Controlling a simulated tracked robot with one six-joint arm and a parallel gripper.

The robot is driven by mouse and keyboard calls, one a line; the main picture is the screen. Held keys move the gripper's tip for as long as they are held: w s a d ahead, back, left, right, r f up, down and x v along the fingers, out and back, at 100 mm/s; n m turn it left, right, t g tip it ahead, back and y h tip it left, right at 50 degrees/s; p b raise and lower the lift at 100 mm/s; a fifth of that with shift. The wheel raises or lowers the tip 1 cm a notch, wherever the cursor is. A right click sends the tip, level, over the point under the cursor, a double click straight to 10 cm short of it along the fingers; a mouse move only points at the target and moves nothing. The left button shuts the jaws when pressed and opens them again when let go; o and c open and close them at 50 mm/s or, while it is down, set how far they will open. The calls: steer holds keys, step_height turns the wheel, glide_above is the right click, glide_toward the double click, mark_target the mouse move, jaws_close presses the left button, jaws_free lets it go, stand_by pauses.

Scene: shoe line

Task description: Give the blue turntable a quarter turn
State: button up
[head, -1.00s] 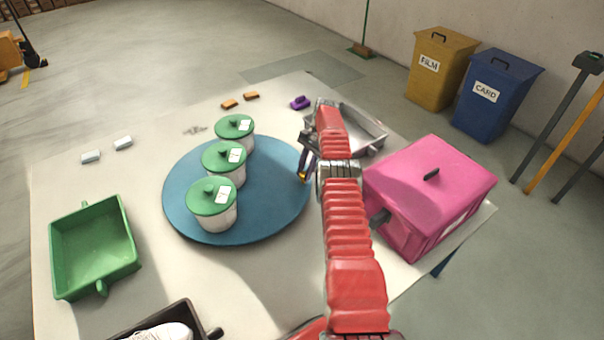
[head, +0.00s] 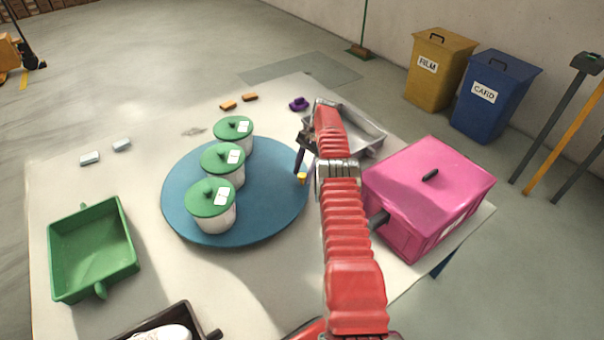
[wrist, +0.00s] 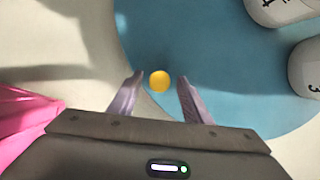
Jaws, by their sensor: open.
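The blue turntable (head: 262,215) lies on the white table. Three white pots with green lids, a near pot (head: 211,204), a middle pot (head: 223,164) and a far pot (head: 234,134), stand in a row on it. A yellow knob (head: 302,178) sits near the turntable's right edge; it also shows in the wrist view (wrist: 159,81). My gripper (wrist: 158,78) is open, with one finger on each side of the knob in that view. I cannot tell whether either finger touches it. In the head view my arm partly hides the gripper.
A pink box (head: 428,195) stands close to the right of my arm, and a grey metal tray (head: 365,137) lies behind it. A green tray (head: 92,250) and a dark tray (head: 205,322) with a white shoe are at left and front. Small orange blocks (head: 249,97) lie at the back.

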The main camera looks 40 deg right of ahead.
step_height(320, 180, up, 9)
steer(key=shift+r, duration=0.2)
stand_by(0.3)
steer(key=shift+c, duration=0.2)
